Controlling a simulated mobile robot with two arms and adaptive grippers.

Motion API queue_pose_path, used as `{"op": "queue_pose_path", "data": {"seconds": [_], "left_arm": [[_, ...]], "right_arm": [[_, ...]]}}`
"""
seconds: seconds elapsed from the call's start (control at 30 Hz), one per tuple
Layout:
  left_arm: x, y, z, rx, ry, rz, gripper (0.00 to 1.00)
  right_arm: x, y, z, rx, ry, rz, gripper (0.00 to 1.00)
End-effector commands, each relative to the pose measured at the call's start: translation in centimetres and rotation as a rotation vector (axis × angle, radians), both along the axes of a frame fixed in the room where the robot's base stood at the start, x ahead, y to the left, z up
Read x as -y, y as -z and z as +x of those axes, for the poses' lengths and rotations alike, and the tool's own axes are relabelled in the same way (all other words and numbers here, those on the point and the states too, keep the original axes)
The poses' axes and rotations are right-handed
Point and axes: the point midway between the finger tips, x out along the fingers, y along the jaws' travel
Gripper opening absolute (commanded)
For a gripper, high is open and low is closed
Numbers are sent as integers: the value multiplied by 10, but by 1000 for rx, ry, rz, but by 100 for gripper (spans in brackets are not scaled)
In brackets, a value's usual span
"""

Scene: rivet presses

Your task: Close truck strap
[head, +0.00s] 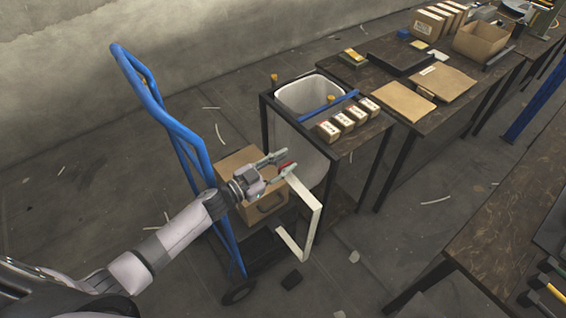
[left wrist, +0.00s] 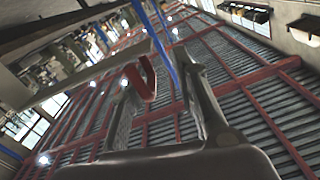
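The blue hand truck (head: 160,105) stands at the left with a cardboard box (head: 262,208) on it. The truck strap, a rigid white bar bent like a bracket (head: 318,205), stands out on the right of the box. A red piece (head: 286,166) is at its upper end. My left gripper (head: 284,163) is at this end, its fingers apart on either side of the red piece. In the left wrist view the red piece (left wrist: 148,78) lies between the open fingers, nearer the left one; contact is unclear. The white bar (left wrist: 85,75) runs off left. My right gripper is out of view.
A dark-topped table with small labelled boxes (head: 343,121) and a white bin (head: 308,95) stands close behind the strap. More tables with boxes run to the upper right. A workbench (head: 510,225) is at the right; the floor between is mostly clear.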

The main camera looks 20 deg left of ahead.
Motion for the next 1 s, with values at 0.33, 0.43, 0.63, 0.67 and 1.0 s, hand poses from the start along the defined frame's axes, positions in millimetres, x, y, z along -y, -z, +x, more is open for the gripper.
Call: {"op": "queue_pose_path", "data": {"seconds": [0.33, 0.43, 0.63, 0.67, 1.0], "left_arm": [[-1, -9, 1, 2, 0, 1, 28], [0, -23, 0, 5, 3, 3, 28], [-1, -64, 0, 6, 3, 4, 28], [0, -69, 0, 5, 4, 4, 28], [0, -100, 0, 0, 0, 0, 28]], "right_arm": [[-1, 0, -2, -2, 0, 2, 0], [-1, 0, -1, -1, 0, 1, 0], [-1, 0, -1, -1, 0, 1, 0], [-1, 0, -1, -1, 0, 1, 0], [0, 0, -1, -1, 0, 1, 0]]}}
